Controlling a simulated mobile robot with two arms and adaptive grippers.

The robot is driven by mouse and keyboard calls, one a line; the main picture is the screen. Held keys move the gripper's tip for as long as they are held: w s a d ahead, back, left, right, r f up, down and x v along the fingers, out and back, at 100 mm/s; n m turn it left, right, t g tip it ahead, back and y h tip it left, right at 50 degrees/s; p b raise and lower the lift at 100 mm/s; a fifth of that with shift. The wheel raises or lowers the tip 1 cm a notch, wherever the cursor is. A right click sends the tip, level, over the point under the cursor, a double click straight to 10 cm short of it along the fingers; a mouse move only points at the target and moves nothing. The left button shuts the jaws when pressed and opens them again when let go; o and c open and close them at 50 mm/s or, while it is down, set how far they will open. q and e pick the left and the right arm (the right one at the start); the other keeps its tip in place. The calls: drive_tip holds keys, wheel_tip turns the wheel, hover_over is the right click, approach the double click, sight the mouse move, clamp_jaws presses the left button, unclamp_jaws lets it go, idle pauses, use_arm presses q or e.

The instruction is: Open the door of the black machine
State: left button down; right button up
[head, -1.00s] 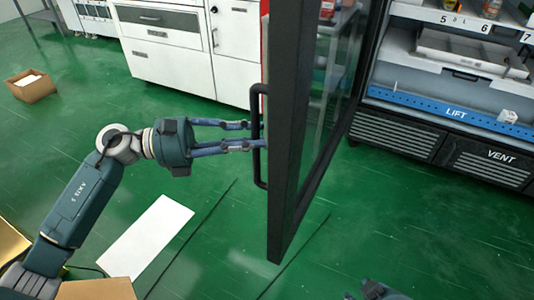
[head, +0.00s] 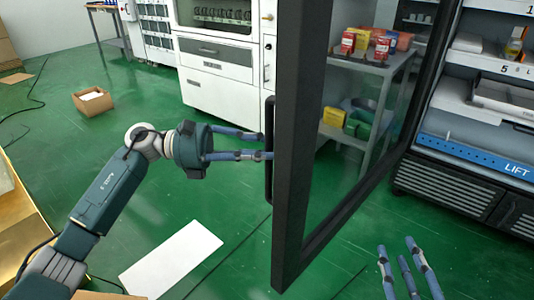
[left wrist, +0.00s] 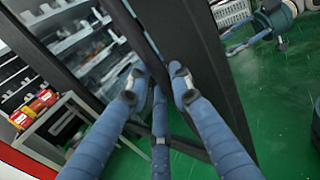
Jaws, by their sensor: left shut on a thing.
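The black machine (head: 440,178) stands at the right, with shelves, a blue lift bar and vent grilles showing. Its black-framed glass door (head: 294,170) stands swung out from it, across the middle of the head view. My left gripper (head: 266,147) is shut on the door's black vertical handle (head: 269,186). In the left wrist view its blue fingers (left wrist: 158,85) are at the dark door frame (left wrist: 205,75), and the handle is hard to make out. My right gripper (head: 401,255) is at the lower right, fingers spread, empty, apart from the door.
A white machine (head: 218,75) stands behind the door. Boxes on a grey rack (head: 378,68) show through the glass. A small cardboard box (head: 92,104) and a white sheet (head: 172,260) lie on the green floor. Floor around the door is largely clear.

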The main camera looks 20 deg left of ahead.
use_arm(q)
drive_tip(key=shift+w+r, duration=0.15)
drive_tip(key=shift+w, duration=0.1)
drive_tip(key=c, duration=1.8)
unclamp_jaws()
drive_tip(key=shift+o, duration=1.1)
drive_tip(key=shift+w+d+f, duration=0.2)
drive_tip(key=shift+w+d, duration=0.1)
drive_tip(key=shift+s+a, duration=0.15)
drive_tip(key=shift+s, duration=0.05)
drive_tip(key=v, duration=1.1)
drive_tip(key=shift+a, duration=0.35)
drive_tip(key=shift+s, duration=0.1)
